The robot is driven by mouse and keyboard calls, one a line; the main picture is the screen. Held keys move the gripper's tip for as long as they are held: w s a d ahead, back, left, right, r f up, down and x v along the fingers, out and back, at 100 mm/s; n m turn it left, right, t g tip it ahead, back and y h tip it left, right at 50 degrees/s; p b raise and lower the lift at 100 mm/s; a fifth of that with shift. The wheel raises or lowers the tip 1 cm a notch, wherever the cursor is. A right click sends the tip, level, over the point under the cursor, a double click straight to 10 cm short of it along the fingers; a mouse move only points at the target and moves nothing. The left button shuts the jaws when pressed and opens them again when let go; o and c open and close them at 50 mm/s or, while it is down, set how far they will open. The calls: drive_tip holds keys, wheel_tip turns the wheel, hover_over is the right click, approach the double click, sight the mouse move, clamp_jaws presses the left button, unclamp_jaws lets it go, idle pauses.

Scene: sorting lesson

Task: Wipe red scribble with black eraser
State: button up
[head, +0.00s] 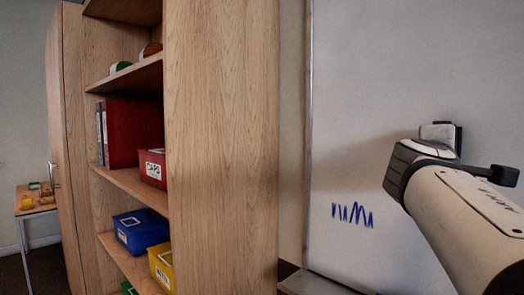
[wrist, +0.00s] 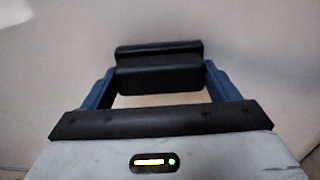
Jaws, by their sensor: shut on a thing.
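In the wrist view my gripper (wrist: 159,73) has its two blue fingers on either side of the black eraser (wrist: 158,66). It is shut on the eraser, which lies crosswise between the fingertips. A plain pale surface fills the view beyond the eraser; I cannot tell whether the eraser touches it. A blue scribble (head: 352,214) is on the lower left of the board. No red scribble shows in either view.
A tall wooden shelf unit (head: 222,150) stands left of the whiteboard. It holds a red box (head: 153,168), a blue box (head: 140,230), a yellow box (head: 161,264) and binders. A small table (head: 35,209) is far left. The board's upper left part is clear.

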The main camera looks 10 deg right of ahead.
drive_tip(key=shift+w, duration=0.1)
drive_tip(key=shift+w+a+b, duration=0.65)
drive_tip(key=shift+w+a, duration=0.8)
drive_tip(key=shift+w, duration=0.35)
drive_tip(key=shift+w+a+b, duration=0.65)
drive_tip(key=shift+w+a, duration=0.75)
drive_tip(key=shift+w, duration=0.4)
drive_tip(key=shift+w+a+b, duration=0.65)
drive_tip(key=shift+w+a, duration=0.8)
drive_tip(key=shift+w, duration=0.35)
drive_tip(key=shift+b+v, duration=0.8)
drive_tip(key=shift+v, duration=2.2)
drive_tip(key=shift+b+v, duration=0.45)
drive_tip(key=shift+v, duration=1.05)
